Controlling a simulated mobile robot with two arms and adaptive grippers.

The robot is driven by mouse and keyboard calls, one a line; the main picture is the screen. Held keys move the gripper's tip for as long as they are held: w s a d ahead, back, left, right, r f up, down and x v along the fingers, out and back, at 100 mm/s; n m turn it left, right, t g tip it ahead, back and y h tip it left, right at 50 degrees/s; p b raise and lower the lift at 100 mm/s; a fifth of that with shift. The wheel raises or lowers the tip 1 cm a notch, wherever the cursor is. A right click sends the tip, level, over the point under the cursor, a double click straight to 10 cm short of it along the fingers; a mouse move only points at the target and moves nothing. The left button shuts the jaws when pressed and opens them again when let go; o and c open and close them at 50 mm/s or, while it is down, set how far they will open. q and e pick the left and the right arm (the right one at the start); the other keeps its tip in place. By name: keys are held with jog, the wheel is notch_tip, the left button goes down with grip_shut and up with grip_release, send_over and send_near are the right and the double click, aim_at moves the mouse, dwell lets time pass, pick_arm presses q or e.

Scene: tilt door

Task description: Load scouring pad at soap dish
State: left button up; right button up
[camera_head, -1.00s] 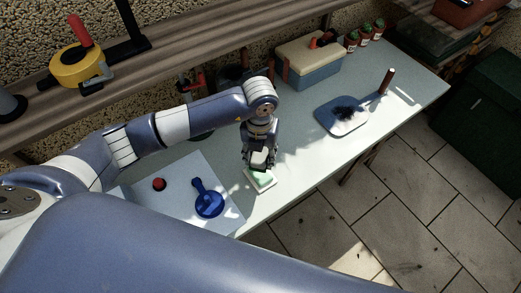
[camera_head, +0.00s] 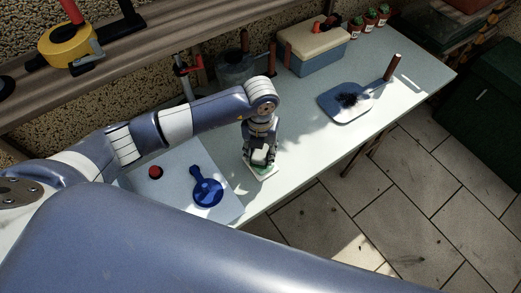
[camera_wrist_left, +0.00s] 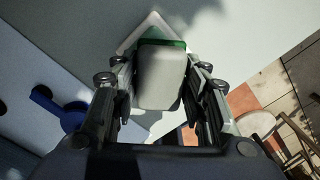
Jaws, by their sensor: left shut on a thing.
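My left gripper (camera_head: 260,156) is shut on the scouring pad (camera_wrist_left: 162,76), a pale rounded block that sits between its two fingers in the left wrist view. The soap dish (camera_head: 264,177) is a white square piece near the table's front edge, directly below the gripper; its white corner (camera_wrist_left: 151,23) also shows beyond the pad in the wrist view. A green area shows between pad and dish; I cannot tell which it belongs to. The pad is over the dish, very close or touching. The pad hides most of the dish. My right gripper is not in view.
A blue round handled object (camera_head: 207,190) and a red ball (camera_head: 155,172) lie on a pale board to the left. A dustpan (camera_head: 345,103), a toolbox (camera_head: 314,50) and small cactus pots (camera_head: 370,18) stand farther back. The table (camera_head: 308,130) right of the dish is clear.

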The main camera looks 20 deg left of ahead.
aim_at(260, 151)
pick_arm(q)
jog(key=shift+f+b, duration=0.35)
dwell(0.7)
jog(key=shift+f, duration=0.15)
jog(key=shift+f, duration=0.1)
dwell(1.2)
jog(key=shift+r+p, duration=2.25)
jog(key=shift+r, duration=1.35)
